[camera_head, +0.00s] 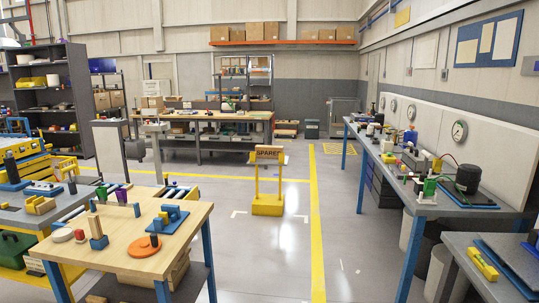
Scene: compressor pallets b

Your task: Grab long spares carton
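A long brown carton or board (269,153) with dark lettering that reads like "SPARES" sits across the top of a yellow stand (268,205) in the middle of the floor. At this size I cannot tell how deep it is. The stand has two upright posts and a boxy yellow base. Neither of my grippers shows in the head view, and nothing covers the lettered face.
A wooden-topped table (133,262) with coloured parts stands at the front left. A long blue-legged bench (407,172) with gauges runs along the right. A wooden workbench (200,117) stands behind the stand. Grey floor (250,255) with a yellow line lies clear before the stand.

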